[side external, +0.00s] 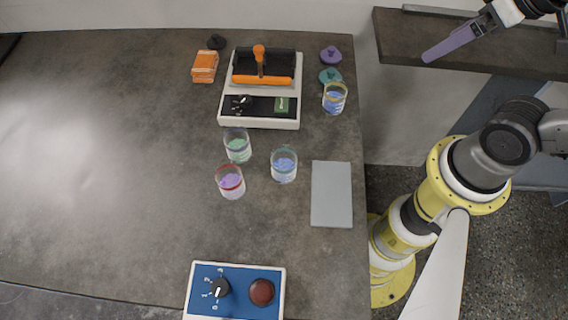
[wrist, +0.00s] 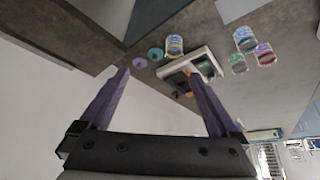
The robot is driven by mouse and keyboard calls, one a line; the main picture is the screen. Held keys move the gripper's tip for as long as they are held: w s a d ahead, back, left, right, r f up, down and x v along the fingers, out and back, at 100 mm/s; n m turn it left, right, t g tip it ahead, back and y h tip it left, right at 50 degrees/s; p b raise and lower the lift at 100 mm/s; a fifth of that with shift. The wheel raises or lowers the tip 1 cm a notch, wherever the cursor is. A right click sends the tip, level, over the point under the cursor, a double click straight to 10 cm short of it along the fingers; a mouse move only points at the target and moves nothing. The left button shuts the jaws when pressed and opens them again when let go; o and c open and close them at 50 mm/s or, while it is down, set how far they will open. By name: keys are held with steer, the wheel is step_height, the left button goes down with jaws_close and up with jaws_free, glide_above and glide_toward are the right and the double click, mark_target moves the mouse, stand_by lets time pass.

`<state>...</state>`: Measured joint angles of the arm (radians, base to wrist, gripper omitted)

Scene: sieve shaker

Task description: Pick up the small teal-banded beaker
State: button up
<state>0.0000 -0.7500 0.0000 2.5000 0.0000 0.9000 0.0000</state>
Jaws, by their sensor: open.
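The teal-banded beaker (side external: 284,166) stands upright on the dark table, left of a grey pad, with blue contents. In the wrist view it appears to be the upper beaker (wrist: 245,40) of a group at the right. My gripper (side external: 428,57) is far from it, at the upper right of the side view near a dark shelf. In the wrist view my gripper (wrist: 157,80) shows two purple fingers spread wide, with nothing held between them.
A red-banded beaker (side external: 230,183) and a blue-banded beaker (side external: 237,147) stand close left of the teal-banded one. A yellow-banded beaker (side external: 334,99) stands beside the sieve shaker (side external: 228,112). The grey pad (side external: 331,195) and blue control box (side external: 240,290) are nearer. The table's left is clear.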

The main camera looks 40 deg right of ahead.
steer(key=w+a+r+n, duration=0.1)
steer(key=w+r+n, duration=0.25)
steer(key=n, duration=0.25)
steer(key=n+g, duration=0.6)
steer(key=n, duration=1)
glide_above(284, 165)
steer(key=s+a, duration=0.1)
steer(key=s, duration=0.1)
step_height(284, 165, down, 15)
step_height(284, 165, down, 8)
steer(key=shift+w+a+r, duration=0.1)
steer(key=shift+a, duration=0.05)
steer(key=shift+w+f, duration=0.15)
steer(key=shift+f, duration=2.85)
